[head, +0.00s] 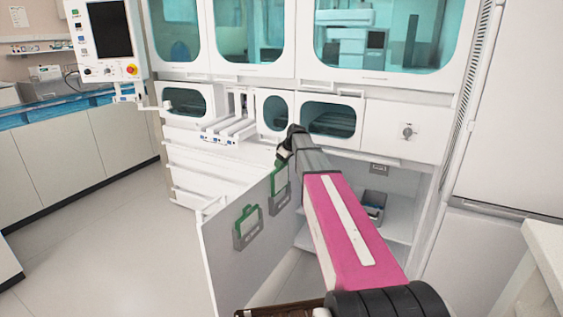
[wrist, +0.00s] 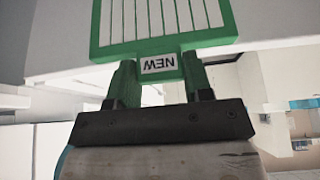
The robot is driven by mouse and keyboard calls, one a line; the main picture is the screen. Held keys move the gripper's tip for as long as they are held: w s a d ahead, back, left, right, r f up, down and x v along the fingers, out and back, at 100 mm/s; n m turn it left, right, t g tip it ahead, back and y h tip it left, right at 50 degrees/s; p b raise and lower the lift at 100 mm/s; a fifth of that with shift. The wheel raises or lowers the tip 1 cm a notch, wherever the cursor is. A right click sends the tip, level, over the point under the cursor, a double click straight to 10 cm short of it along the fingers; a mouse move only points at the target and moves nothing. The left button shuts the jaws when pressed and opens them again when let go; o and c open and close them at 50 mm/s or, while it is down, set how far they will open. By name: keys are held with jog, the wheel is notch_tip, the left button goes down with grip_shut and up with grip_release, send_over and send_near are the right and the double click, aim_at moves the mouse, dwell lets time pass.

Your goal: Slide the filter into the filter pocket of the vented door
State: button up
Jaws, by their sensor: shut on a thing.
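The filter (wrist: 165,25) has a green frame, white pleats and a tab marked NEW, upside down in the wrist view. My gripper (wrist: 157,78) is shut on its tab, and the filter extends away beyond the fingers. The vented door (head: 222,268) stands open, low on the white machine. Its inner face carries a grey pocket (head: 247,234) with a green-framed piece in it. A second green-framed piece (head: 280,180) shows farther along the door, beside my arm. I cannot tell if it is seated in a pocket.
The open cabinet behind the door has a shelf with a grey bin (head: 373,205). A control panel (head: 108,35) hangs at upper left. A white tray (head: 228,130) juts from the machine. A white bench edge (head: 545,255) is at right. Floor left of the door is clear.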

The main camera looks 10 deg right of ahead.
jog(key=shift+f, duration=1.15)
dwell(0.4)
